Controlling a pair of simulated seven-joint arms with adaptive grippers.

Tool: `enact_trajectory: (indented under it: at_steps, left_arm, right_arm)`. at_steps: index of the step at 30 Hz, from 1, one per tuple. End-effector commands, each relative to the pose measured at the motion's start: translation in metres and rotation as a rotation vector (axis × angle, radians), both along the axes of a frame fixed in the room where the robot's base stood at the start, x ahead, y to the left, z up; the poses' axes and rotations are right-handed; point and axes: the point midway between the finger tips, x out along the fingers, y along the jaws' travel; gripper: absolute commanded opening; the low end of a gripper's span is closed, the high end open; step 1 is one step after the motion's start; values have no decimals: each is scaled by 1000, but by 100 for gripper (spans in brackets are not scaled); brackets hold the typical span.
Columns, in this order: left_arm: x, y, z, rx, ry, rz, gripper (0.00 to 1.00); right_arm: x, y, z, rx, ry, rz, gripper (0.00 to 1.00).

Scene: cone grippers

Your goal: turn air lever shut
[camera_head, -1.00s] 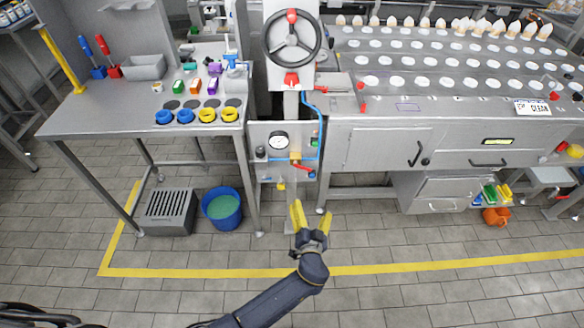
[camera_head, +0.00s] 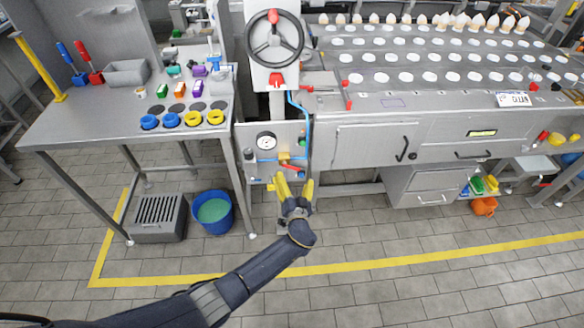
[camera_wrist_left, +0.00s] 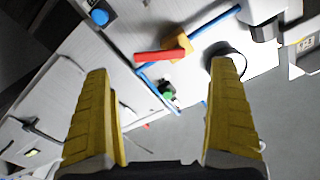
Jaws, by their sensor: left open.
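The red air lever (camera_head: 292,167) sits on the white panel below the handwheel, beside a yellow-orange valve body (camera_head: 284,157). In the left wrist view the red lever (camera_wrist_left: 161,56) lies nearly level, joined to the orange valve body (camera_wrist_left: 178,46) on the blue pipe. My left gripper (camera_head: 294,180) is open and empty, just below and in front of the panel. In the wrist view its two yellow fingers (camera_wrist_left: 165,85) stand wide apart, with the lever beyond the fingertips and not touched. My right gripper is not seen.
A pressure gauge (camera_head: 267,142) and blue pipe (camera_head: 306,118) are on the panel. The grey table (camera_head: 100,125) is to the left, a blue bucket (camera_head: 213,211) below. The machine's front (camera_head: 372,145) is to the right. The floor in front is clear.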

Motion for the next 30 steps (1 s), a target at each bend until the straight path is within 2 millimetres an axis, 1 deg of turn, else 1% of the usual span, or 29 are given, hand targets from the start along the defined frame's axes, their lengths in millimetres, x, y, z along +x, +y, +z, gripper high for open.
enact_trajectory:
  at_steps: [1, 6, 12, 19, 30]
  left_arm:
    - [10, 1, 2, 1, -1, 0, 93]
    - [35, 2, 1, 1, -1, 0, 93]
    - [52, 4, 0, 0, -1, 0, 93]
    - [62, 5, 0, -1, 0, 0, 93]
    - [64, 6, 0, -1, 0, -1, 93]
  right_arm:
    - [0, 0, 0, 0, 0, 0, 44]
    - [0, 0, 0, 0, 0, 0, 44]
    - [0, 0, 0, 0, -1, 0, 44]
    - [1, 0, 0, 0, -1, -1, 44]
    - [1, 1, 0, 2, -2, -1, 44]
